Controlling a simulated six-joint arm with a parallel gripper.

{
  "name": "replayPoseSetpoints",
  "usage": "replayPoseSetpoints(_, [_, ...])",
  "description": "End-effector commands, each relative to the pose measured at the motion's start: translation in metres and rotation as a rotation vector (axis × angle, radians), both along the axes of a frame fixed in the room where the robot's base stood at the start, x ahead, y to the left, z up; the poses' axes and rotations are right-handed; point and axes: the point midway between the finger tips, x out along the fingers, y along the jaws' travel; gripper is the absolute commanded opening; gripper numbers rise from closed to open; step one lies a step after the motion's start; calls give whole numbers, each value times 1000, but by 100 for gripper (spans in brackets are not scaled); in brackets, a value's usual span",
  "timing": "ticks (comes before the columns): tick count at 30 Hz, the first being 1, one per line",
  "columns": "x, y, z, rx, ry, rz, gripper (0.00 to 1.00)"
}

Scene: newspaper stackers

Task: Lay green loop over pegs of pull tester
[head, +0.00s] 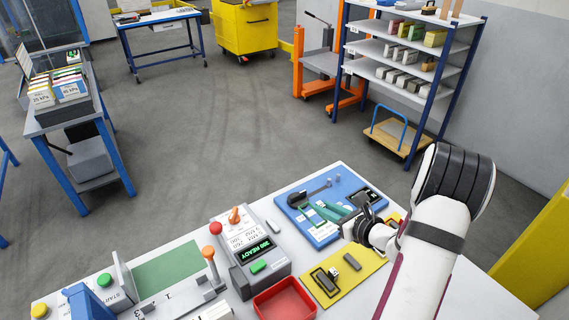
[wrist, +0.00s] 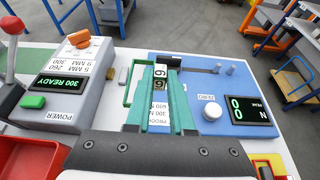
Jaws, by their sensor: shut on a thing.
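My gripper (head: 326,211) has teal fingers and reaches over the blue pull tester (head: 296,195). In the wrist view the gripper (wrist: 163,65) is shut on the green loop (wrist: 127,88), whose thin outline sticks out to the left of the fingers. A small blue-grey peg (wrist: 217,68) stands toward the back right. The fingers hide part of the loop; I cannot tell whether it touches any peg.
Left of the tester stands a grey sealer (head: 248,245) reading "300 READY", with a red-knobbed lever. A red tray (head: 285,301) sits in front. A yellow mat (head: 371,266) with a dark frame and block lies in front of the tester, beside my arm.

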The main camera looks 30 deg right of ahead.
Motion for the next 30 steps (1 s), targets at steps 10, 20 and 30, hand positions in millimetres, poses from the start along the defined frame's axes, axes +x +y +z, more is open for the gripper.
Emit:
replayPoseSetpoints(10, [44,60,64,-10,-5,141,0])
replayPoseSetpoints(20, [72,226,214,-16,-11,304,0])
replayPoseSetpoints(30, [46,300,290,-6,-3,305,0])
